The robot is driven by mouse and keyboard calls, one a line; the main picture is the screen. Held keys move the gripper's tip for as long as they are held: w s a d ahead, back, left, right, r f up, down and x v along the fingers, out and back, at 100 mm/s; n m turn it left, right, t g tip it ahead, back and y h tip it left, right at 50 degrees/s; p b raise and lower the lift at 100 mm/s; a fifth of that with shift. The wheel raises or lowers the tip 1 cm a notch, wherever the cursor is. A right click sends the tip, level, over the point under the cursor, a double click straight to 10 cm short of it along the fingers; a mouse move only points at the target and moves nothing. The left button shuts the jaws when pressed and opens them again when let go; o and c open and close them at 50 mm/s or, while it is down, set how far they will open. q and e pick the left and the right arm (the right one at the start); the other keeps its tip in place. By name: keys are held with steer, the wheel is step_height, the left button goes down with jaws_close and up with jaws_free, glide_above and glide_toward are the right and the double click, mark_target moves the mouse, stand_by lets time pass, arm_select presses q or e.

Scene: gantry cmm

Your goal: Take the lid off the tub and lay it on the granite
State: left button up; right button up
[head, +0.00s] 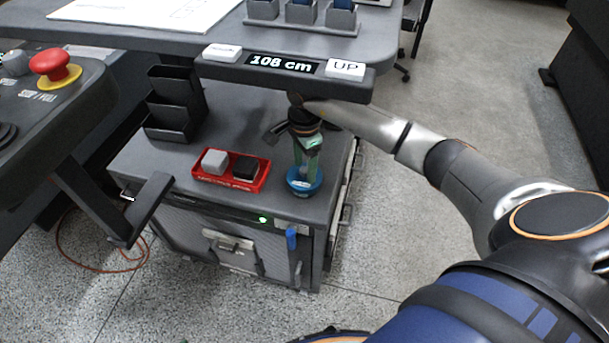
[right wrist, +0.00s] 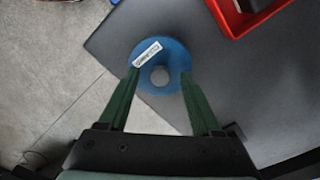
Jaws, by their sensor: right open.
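A round blue tub (head: 304,186) stands on the dark grey cabinet top near its front right corner. My right gripper (head: 305,168) points down over it, with its green fingers hiding part of it. In the right wrist view, the blue round top (right wrist: 174,53) has a white label and a grey round middle, probably the lid's knob. The open green fingers of my right gripper (right wrist: 160,76) are on either side of the grey middle. I cannot tell whether they touch it. My left gripper is not in view. I cannot make out which surface is the granite.
A red tray (head: 232,183) with a light grey and a black block lies left of the tub. A black stepped holder (head: 172,112) stands behind it. A desk edge with a 108 cm display (head: 283,65) overhangs the cabinet's back. A control panel with a red button (head: 49,63) is at left.

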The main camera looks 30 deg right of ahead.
steer(key=shift+f, duration=0.15)
jaws_close()
stand_by(0.4)
